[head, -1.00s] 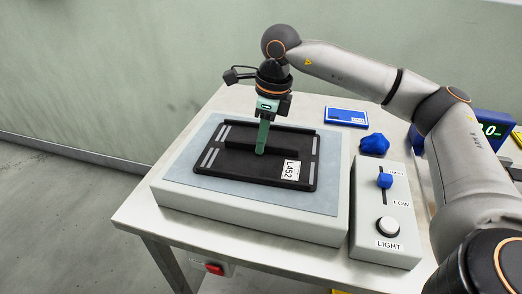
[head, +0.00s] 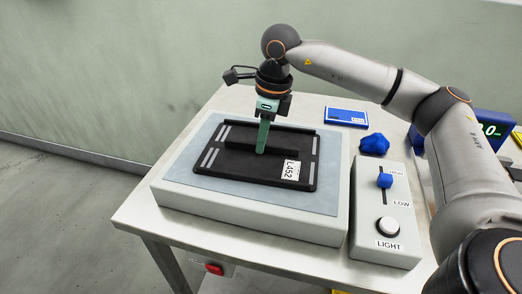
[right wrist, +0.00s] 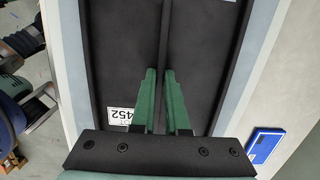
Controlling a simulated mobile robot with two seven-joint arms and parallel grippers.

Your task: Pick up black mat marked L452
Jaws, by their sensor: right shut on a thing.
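The black mat marked L452 (head: 240,173) lies flat on the pale blue top of a grey box, with its white label at the near right corner and a raised rib across its middle. It also shows in the right wrist view (right wrist: 115,60). My right gripper (head: 261,150) points down over the mat's middle. In the right wrist view its green fingers (right wrist: 162,75) are shut on the raised rib of the mat. My left gripper is not in view.
The grey box (head: 245,226) stands on a metal table (head: 142,215). A control box (head: 378,250) with a blue slider and a LIGHT button is to its right.

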